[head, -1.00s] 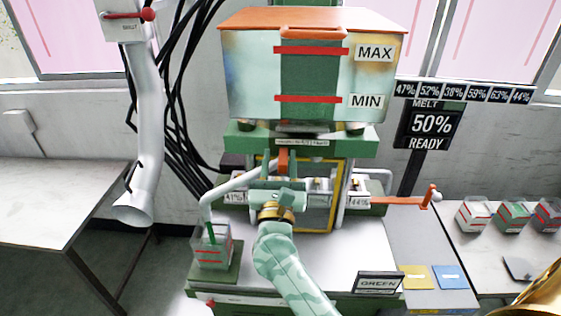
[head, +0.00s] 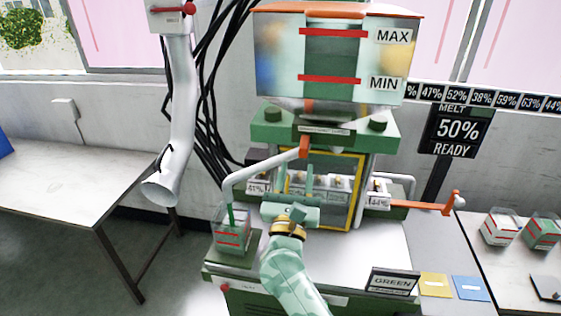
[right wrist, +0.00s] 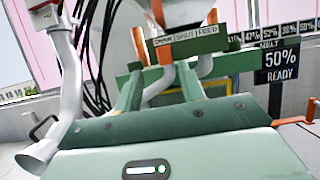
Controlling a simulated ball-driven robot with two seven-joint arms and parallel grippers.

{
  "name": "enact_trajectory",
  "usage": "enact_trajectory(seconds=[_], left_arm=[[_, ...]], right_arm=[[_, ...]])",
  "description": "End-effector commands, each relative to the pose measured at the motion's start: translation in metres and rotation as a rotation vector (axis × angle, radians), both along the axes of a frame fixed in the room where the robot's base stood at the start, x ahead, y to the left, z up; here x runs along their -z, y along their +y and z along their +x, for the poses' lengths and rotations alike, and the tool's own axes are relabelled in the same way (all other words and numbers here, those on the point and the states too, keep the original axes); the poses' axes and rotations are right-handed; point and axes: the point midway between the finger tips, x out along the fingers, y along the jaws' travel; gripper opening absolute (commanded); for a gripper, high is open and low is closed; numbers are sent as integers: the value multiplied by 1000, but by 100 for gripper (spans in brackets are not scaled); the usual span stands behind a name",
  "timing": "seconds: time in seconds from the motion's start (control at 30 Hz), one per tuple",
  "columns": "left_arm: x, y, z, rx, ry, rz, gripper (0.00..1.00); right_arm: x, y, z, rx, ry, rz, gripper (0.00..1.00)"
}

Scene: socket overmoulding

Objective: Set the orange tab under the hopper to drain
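The hopper (head: 280,58), clear-walled with red MAX and MIN bars, stands above the green machine. The orange tab (head: 304,146) hangs below it at the left end of a label plate (head: 325,130). In the right wrist view the plate reads SHUT and FEED, with a blurred word at left. The tab (right wrist: 165,52) is under that left word. My right gripper (head: 296,180) is open and empty, fingers pointing up, below and in front of the tab, apart from it. Its two green fingers also show in the right wrist view (right wrist: 160,88). My left gripper is out of view.
A white pipe (head: 245,178) runs down left to a clear cup (head: 232,240), with a green streak at its mouth. A grey hose (head: 180,110) hangs at left. An orange handle (head: 435,208) sticks out at right. A screen (head: 457,130) reads MELT 50% READY.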

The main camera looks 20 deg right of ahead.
Motion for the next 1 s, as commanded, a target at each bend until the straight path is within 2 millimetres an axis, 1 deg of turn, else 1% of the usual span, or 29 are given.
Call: enact_trajectory(seconds=[0.07,0.17,0.2,0.27,0.3,0.33,0.37,0.4,0.47,0.5,0.57,0.6,0.63,0.67,0.7,0.77,0.8,0.87,0.9,0.97,1.0], left_arm=[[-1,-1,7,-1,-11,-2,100],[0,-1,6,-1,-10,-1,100],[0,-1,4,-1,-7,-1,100],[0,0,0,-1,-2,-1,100],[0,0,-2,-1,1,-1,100],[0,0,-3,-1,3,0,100],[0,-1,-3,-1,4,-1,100],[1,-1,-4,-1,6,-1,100],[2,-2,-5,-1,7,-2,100],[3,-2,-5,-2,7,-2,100],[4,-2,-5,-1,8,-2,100],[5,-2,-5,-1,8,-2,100],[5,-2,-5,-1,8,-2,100],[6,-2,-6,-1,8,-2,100],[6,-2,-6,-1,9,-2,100],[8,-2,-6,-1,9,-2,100],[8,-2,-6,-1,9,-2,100],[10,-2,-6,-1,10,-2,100],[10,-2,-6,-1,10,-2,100],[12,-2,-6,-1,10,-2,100],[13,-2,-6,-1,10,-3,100]], right_arm=[[0,0,0,0,0,0,40],[0,0,0,8,12,-19,40],[-1,2,1,14,32,-59,40],[-3,12,4,28,88,-209,40],[6,26,11,40,168,-399,40],[22,39,19,47,246,-578,40],[41,52,26,49,321,-755,40],[72,66,31,44,412,-973,40],[126,83,33,18,530,-1276,40],[162,92,30,-9,594,-1457,40],[216,101,19,-64,670,-1708,40],[252,104,9,-109,710,-1861,40],[278,105,-1,-148,734,-1972,40],[304,106,-11,-189,752,-2078,40],[337,105,-28,-249,771,-2213,40],[385,102,-56,-351,783,-2404,40],[415,98,-78,-426,781,-2521,40],[457,90,-113,-549,763,-2683,40],[483,84,-140,-640,742,-2783,40],[518,71,-181,-783,698,-2914,40],[540,63,-211,860,-640,2903,40]])
